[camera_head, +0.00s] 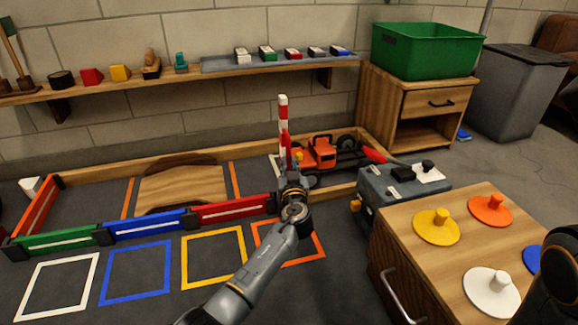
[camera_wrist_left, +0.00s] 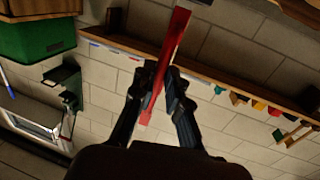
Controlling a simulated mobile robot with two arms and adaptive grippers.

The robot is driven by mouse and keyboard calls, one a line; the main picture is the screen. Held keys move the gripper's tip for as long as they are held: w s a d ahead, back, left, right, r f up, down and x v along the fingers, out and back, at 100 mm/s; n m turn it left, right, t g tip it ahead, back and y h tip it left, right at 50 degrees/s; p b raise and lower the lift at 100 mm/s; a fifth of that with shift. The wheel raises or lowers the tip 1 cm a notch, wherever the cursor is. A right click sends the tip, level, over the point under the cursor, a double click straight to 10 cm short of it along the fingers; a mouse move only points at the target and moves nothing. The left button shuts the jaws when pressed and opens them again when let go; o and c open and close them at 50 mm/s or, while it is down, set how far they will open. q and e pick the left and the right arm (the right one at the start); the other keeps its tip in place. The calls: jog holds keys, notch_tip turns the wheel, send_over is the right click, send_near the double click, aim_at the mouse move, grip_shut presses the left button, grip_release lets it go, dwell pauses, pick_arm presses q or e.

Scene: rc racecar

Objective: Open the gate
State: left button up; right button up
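The gate is a red and white striped bar (camera_head: 284,128) that stands upright at the front of the wood-framed track, near the orange racecar (camera_head: 322,154). My left gripper (camera_head: 292,182) is at the bar's lower part and hides its base. In the left wrist view, a red stretch of the bar (camera_wrist_left: 176,32) runs between the two fingers of my left gripper (camera_wrist_left: 162,72), which sit close on both sides of it. Whether the bar's foot is fixed to a hinge is hidden. A dark part of my right arm shows at the right edge; its fingers cannot be made out.
Green, blue and red barrier panels (camera_head: 150,225) line the track's front. A wall shelf (camera_head: 170,76) runs behind. Coloured squares mark the open floor in front.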

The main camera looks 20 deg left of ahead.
pick_arm(q)
jog(key=o, duration=0.3)
jog(key=shift+d, duration=0.1)
notch_tip(320, 180, up, 10)
dwell(0.4)
dwell(0.3)
